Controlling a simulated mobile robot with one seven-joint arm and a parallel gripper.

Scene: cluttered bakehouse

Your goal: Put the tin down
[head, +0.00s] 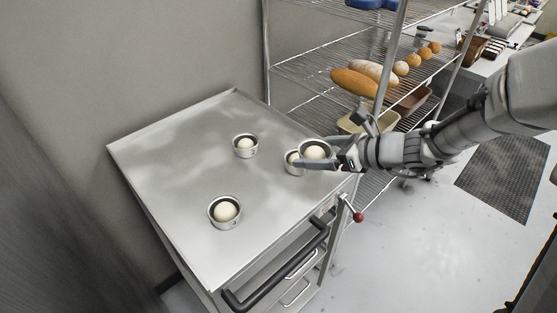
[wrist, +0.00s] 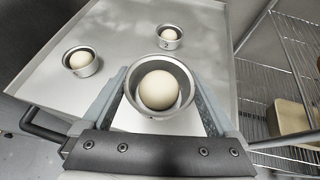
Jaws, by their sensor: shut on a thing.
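My gripper (head: 318,158) is shut on a round metal tin (wrist: 160,112) with a pale dough ball in it. The held tin, upright, also shows in the head view (head: 315,151), over the right part of the steel top (head: 180,160). Another tin (head: 293,168) with a pale ball shows just left of it, partly covered by the held tin and a finger; I cannot make it out in the wrist view. The gap under the held tin is hard to judge. Two more filled tins stand on the top, one farther back (head: 245,152), one nearer the front (head: 225,222).
A wire rack (head: 320,68) with loaves (head: 355,84) and baking pans (head: 412,100) stands behind and to the right. A black handle (head: 275,270) and a red-knobbed lever (head: 357,214) project from the cabinet's front side. The left part of the top is bare.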

